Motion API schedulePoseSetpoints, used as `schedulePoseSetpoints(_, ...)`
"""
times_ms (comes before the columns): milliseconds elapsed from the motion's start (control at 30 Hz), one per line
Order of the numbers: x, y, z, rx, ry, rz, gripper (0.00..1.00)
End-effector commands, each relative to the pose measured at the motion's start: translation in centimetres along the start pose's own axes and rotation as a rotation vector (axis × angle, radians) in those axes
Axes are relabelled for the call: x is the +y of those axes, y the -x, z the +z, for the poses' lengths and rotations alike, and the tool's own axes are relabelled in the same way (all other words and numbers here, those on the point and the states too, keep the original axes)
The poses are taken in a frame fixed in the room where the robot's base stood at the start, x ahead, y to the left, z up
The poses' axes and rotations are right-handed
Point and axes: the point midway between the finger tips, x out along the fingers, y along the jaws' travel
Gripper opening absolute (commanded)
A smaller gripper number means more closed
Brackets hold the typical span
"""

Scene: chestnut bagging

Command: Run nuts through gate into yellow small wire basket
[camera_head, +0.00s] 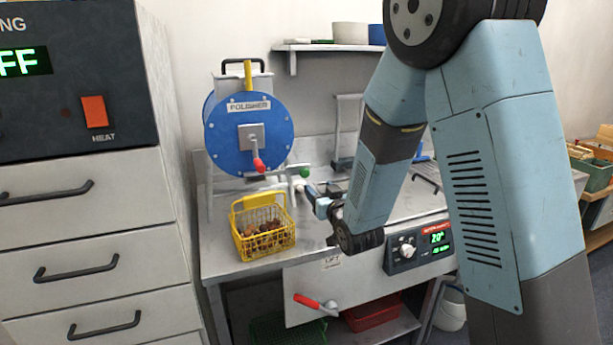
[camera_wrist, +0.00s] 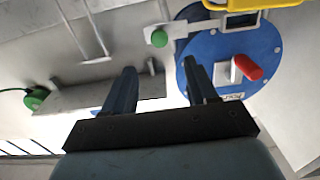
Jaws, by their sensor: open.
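The yellow small wire basket (camera_head: 247,247) stands on the bench below the blue polisher drum (camera_head: 222,135), with brown nuts (camera_head: 264,237) inside. Part of the yellow basket also shows at the top of the wrist view (camera_wrist: 236,5). The drum has a red-knobbed lever (camera_head: 259,164) on its face. A green knob (camera_head: 305,172) sits on a grey piece at the drum's lower right; it appears in the wrist view too (camera_wrist: 159,38). My gripper (camera_head: 306,188) is open and empty, just below the green knob and right of the basket. Its fingers (camera_wrist: 159,70) are apart, touching nothing visible.
A control panel (camera_head: 420,248) with a dial and green display is on the bench front at right. A red-handled lever (camera_head: 312,301) sticks out below the bench top. Drawers (camera_head: 90,265) stand at left. A red tray (camera_head: 373,315) lies underneath.

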Motion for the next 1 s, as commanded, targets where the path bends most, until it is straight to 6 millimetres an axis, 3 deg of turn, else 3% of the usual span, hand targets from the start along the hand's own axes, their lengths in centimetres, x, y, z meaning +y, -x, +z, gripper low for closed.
schedulePoseSetpoints(400,0.0,-7.4,0.1,-0.001,0.001,0.000,0.57)
schedulePoseSetpoints(600,0.0,-10.0,0.0,0.000,0.000,0.000,0.57)
schedulePoseSetpoints(1000,0.1,-11.3,0.1,-0.002,0.000,0.001,0.57)
